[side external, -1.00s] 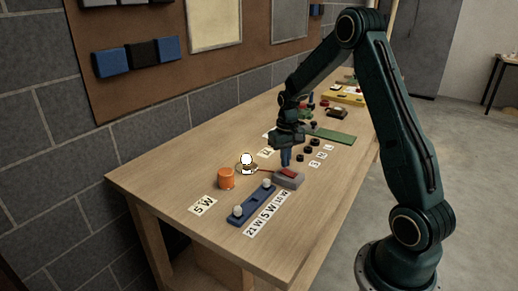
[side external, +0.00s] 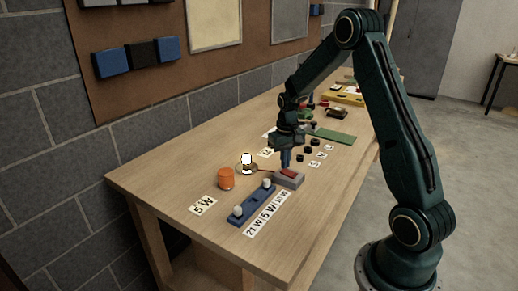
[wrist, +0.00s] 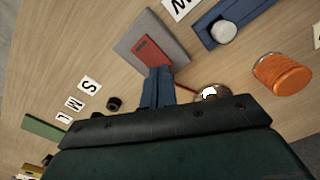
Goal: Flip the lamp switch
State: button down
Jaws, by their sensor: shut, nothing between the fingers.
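The lamp switch is a grey box (side external: 291,182) with a red rocker (side external: 289,171) on top, lying on the workbench. The wrist view shows the grey box (wrist: 178,51) and the red rocker (wrist: 150,48) just beyond my fingertips. My gripper (side external: 286,165) is shut and empty, pointing down at the far end of the rocker. Its blue fingers (wrist: 158,82) overlap the rocker's near end in the wrist view; I cannot tell whether they touch. The lamp bulb (side external: 247,160) sits in a round base left of the switch and looks bright white.
An orange cylinder (side external: 226,179) stands left of the switch. A blue holder (side external: 250,206) with two pale bulbs lies in front, beside printed labels (side external: 268,214). Small black knobs (side external: 314,142) and a green board (side external: 333,136) lie farther back.

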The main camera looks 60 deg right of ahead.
aim_at(285, 171)
jog(key=shift+f, duration=0.7)
dwell(0.6)
jog(key=shift+r, duration=3.55)
